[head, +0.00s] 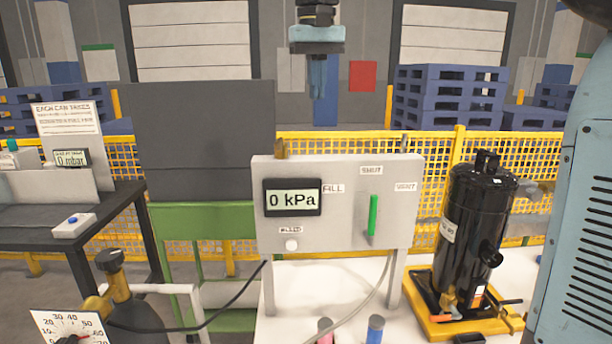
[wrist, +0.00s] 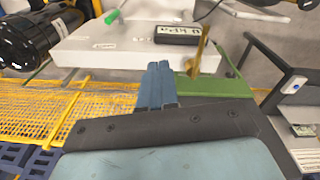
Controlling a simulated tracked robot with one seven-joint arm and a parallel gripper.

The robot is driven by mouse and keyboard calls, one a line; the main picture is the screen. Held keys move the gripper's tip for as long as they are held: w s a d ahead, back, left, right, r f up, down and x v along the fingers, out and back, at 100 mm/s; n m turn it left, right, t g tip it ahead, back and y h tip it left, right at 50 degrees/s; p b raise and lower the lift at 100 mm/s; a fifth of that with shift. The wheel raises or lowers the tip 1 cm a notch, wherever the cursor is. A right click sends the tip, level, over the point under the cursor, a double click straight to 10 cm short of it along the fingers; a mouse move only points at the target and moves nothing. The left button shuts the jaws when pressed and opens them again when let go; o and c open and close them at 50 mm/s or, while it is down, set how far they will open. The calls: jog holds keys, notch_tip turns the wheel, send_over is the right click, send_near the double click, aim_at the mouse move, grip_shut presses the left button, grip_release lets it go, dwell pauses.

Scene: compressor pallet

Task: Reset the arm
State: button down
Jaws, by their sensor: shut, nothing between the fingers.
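My gripper (head: 318,88) hangs in the air at the top middle of the head view, fingers pointing down, beyond the grey panel box (head: 335,235). Its two blue fingers are together with nothing between them. In the wrist view the shut fingers (wrist: 156,84) point toward the panel box, which appears upside down. They touch nothing that I can make out. The box has a display (head: 292,197) reading 0 kPa, a white button (head: 291,245) and a green lever (head: 373,215) standing upright below the SHUT label.
A black compressor (head: 470,225) stands on a yellow pallet (head: 445,318) at the right. A yellow mesh fence (head: 540,150) runs behind. A dark table (head: 120,205) with a 0 mbar display (head: 72,158) is at the left. A gauge (head: 68,328) is at the bottom left.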

jog(key=s+d+f+m+t, duration=0.3)
jog(key=s+d+f+t, duration=0.1)
jog(key=s+d+f, duration=1.6)
jog(key=shift+s+d+f+t, duration=0.25)
jog(key=shift+d+f+t, duration=0.15)
jog(key=shift+d+f, duration=0.35)
